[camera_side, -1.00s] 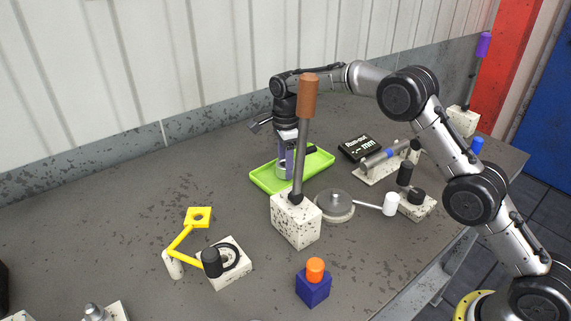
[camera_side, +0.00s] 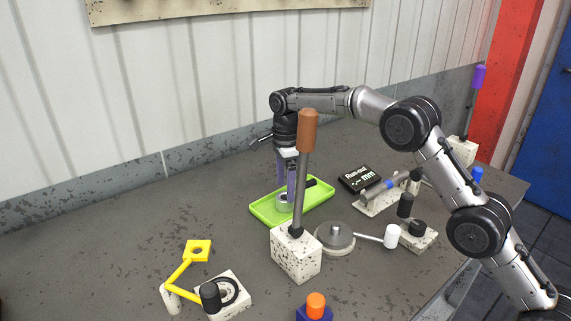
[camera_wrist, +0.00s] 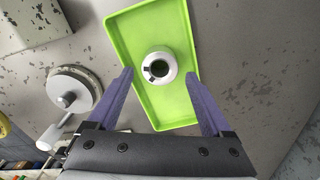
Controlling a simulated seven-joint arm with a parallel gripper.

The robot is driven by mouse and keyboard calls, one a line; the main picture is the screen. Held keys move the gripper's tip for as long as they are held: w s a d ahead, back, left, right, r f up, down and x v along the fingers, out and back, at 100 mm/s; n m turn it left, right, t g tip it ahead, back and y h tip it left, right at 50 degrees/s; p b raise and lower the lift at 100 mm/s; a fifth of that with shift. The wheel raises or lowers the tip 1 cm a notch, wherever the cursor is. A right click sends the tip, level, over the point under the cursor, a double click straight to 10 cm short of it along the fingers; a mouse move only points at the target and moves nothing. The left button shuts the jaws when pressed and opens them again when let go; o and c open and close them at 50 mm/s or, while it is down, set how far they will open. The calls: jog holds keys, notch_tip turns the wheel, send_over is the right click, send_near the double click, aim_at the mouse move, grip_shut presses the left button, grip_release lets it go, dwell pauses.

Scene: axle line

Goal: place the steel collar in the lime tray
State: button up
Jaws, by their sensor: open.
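The steel collar (camera_wrist: 158,67) is a pale ring with a dark hole and a small dark mark on its side. It rests in the lime tray (camera_wrist: 120,28), towards the tray's middle. In the side view the collar (camera_side: 283,206) is partly hidden by my fingers, and the tray (camera_side: 262,213) partly by an upright post. My gripper (camera_wrist: 160,72) is open, its two purple fingers on either side of the collar with gaps to it. In the side view my gripper (camera_side: 286,201) points down over the tray.
A speckled block (camera_side: 295,262) with a brown-topped post (camera_side: 307,132) stands in front of the tray. A grey disc (camera_side: 335,236) with a white-tipped rod lies to its right. The bench left of the tray is clear.

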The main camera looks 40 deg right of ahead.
notch_tip(320, 180, up, 8)
dwell(0.4)
jog(key=s+d+r+n+t, duration=0.1)
jog(key=s+d+r+n, duration=0.1)
jog(key=s+r+n, duration=0.55)
jog(key=s+d+r+n+t, duration=0.25)
jog(key=s+r, duration=0.25)
jog(key=s, duration=0.6)
jog(key=s+f+n, duration=0.3)
jog(key=s+n, duration=0.1)
jog(key=s, duration=0.3)
jog(key=s+d+f+n+t, duration=0.1)
jog(key=s+f+n, duration=0.2)
jog(key=s, duration=0.5)
jog(key=s+f+n+t, duration=0.1)
jog(key=s+f+n, duration=0.2)
jog(key=s, duration=0.5)
jog(key=shift+s+d+f+n, duration=0.15)
jog(key=shift+s+f+n, duration=0.1)
jog(key=shift+n, duration=0.55)
